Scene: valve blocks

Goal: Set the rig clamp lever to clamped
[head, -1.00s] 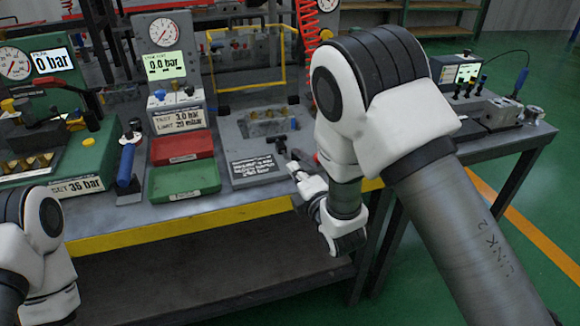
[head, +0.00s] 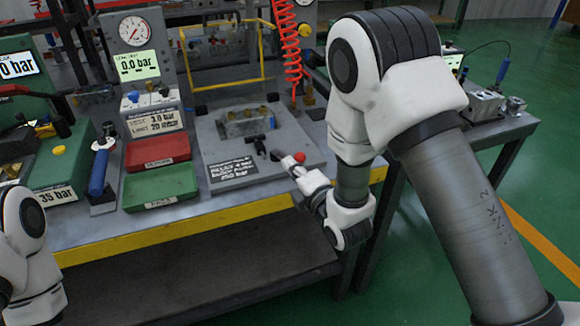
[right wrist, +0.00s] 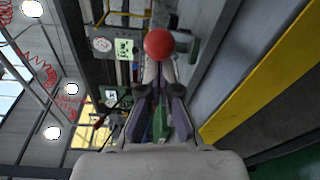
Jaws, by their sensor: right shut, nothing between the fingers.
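The rig is a grey plate (head: 308,143) on the bench, with a metal valve block (head: 246,124) on it. A red ball knob (head: 299,157), which looks like the end of the clamp lever, shows at the plate's front right. The knob also shows in the right wrist view (right wrist: 158,44). My right gripper (head: 286,163) is shut and empty, with its fingertips (right wrist: 158,70) right by the knob. I cannot tell whether they touch it. The lever's shaft is mostly hidden. My left arm shows at the left edge, but its gripper is out of view.
A black T-shaped handle (head: 257,142) stands on the plate near a black label (head: 233,170). A red tray (head: 157,151), a green tray (head: 160,187) and a blue-handled tool (head: 100,172) lie to the left. A red coiled hose (head: 286,45) hangs behind. The yellow bench edge (head: 170,226) is in front.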

